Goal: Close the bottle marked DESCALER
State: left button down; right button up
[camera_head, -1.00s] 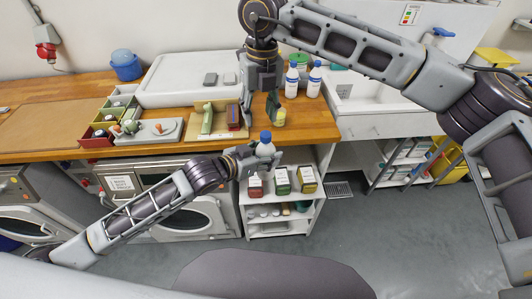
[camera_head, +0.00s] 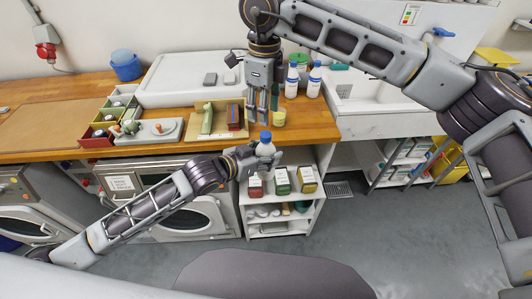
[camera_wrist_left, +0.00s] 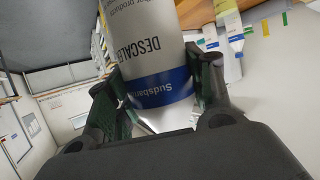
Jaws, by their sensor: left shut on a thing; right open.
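The DESCALER bottle is white with a blue cap (camera_head: 265,136). Its body (camera_head: 266,148) is held in front of the counter edge in the head view. In the left wrist view its label (camera_wrist_left: 152,50) reads DESCALER above a blue band. My left gripper (camera_head: 256,158) is shut on the bottle body, with one finger on each side of it in the wrist view. The cap sits on top of the bottle; I cannot tell how tightly. My right gripper (camera_head: 262,117) points down, open and empty, just above and behind the cap in the picture, apart from it.
Two more white bottles with blue caps (camera_head: 291,83) (camera_head: 314,82) stand on the wooden counter (camera_head: 165,122) by the sink. A yellow-lidded jar (camera_head: 279,119) stands near the right gripper. A tray (camera_head: 222,131) lies left of it. Boxes (camera_head: 282,181) fill the shelf below.

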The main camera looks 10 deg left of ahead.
aim_at(266, 134)
jog(key=n, duration=0.5)
jog(key=shift+d+n, duration=0.2)
jog(key=shift+n, duration=0.2)
jog(key=shift+f, duration=0.15)
jog(key=shift+f, duration=3.85)
jog(key=shift+c, duration=0.4)
grip_shut()
jog(key=shift+o, duration=1.1)
grip_release()
